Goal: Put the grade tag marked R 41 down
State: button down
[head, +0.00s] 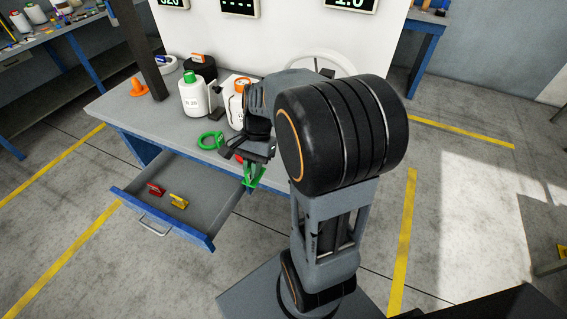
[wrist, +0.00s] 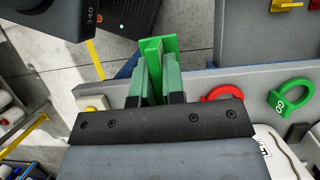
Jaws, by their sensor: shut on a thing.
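My gripper (head: 249,158) is shut on a green tag (head: 254,174). It holds the tag in front of the table's front edge, to the right of the open drawer (head: 207,208). In the wrist view the green tag (wrist: 158,46) sticks out beyond the fingers of my gripper (wrist: 156,78). No marking on it can be read, so I cannot tell whether it says R 41. A red tag (head: 156,189) and a yellow tag (head: 178,201) stand inside the drawer, apart from each other.
A green ring (head: 210,141) lies on the table (head: 127,112) near the front edge. A red ring (wrist: 222,92) shows in the wrist view. A white green-capped bottle (head: 194,97) and an orange cone (head: 138,88) stand further back. The drawer floor has free room.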

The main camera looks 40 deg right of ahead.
jog(key=d+f, duration=0.2)
jog(key=d, duration=0.2)
jog(key=w+d+f+p, duration=0.1)
jog(key=d+f, duration=0.2)
jog(key=d, duration=0.1)
jog(key=w+d+f, duration=0.1)
jog(key=d+f, duration=0.2)
jog(key=d, duration=0.1)
jog(key=shift+d+p, duration=0.2)
jog(key=shift+p, duration=0.2)
jog(key=shift+w+d+f, duration=0.15)
jog(key=shift+d+f, duration=0.3)
jog(key=shift+f, duration=0.05)
jog(key=shift+d+f+p, duration=0.15)
jog(key=shift+f+p, duration=0.35)
jog(key=shift+f, duration=1.2)
jog(key=shift+f, duration=0.1)
jog(key=shift+f, duration=0.1)
jog(key=c, duration=1.2)
grip_release()
